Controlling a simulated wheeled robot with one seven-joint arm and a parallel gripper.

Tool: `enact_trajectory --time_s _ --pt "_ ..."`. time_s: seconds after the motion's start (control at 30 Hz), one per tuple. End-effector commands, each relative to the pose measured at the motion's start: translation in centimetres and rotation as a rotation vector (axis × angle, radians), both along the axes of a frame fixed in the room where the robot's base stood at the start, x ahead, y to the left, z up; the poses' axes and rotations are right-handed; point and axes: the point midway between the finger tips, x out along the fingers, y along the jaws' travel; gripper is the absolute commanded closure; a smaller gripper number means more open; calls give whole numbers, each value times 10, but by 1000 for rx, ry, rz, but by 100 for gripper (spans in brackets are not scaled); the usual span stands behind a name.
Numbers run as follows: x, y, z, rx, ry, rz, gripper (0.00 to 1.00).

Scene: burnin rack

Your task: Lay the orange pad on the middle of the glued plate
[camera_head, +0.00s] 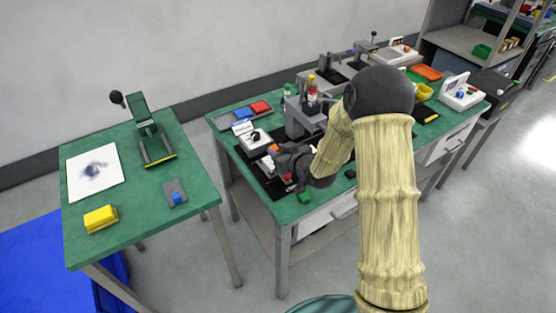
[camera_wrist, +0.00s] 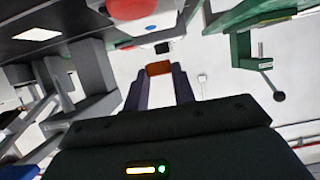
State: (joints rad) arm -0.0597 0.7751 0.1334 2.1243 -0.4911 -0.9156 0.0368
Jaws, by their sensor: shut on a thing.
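My gripper (camera_head: 277,151) is shut on the orange pad, above the near left part of the long green bench. In the wrist view, the orange pad (camera_wrist: 159,68) sits between the fingertips of my gripper (camera_wrist: 161,75). An orange patch, apparently the pad (camera_head: 273,148), shows at the fingertips in the head view. I cannot tell for sure which thing is the glued plate. A small grey plate (camera_head: 168,187) with a blue thing on it lies on the left green table, and a white sheet (camera_head: 78,184) with a dark smear lies farther left.
A green press (camera_head: 150,135) and a yellow block (camera_head: 100,219) stand on the left table. A white box (camera_head: 252,143) is beside my gripper; a tray (camera_head: 228,122) with blue and red pads lies behind it. A grey fixture (camera_head: 300,120) stands close by. A gap separates the tables.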

Motion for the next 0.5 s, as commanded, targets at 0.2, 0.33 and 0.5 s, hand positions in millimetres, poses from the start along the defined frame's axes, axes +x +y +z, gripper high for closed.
enact_trajectory --time_s 0.2,0.33,0.5 --pt "0 1 -2 0 -1 1 95" --pt "0 1 -4 0 0 2 95" --pt "-1 2 -25 -1 2 4 95"
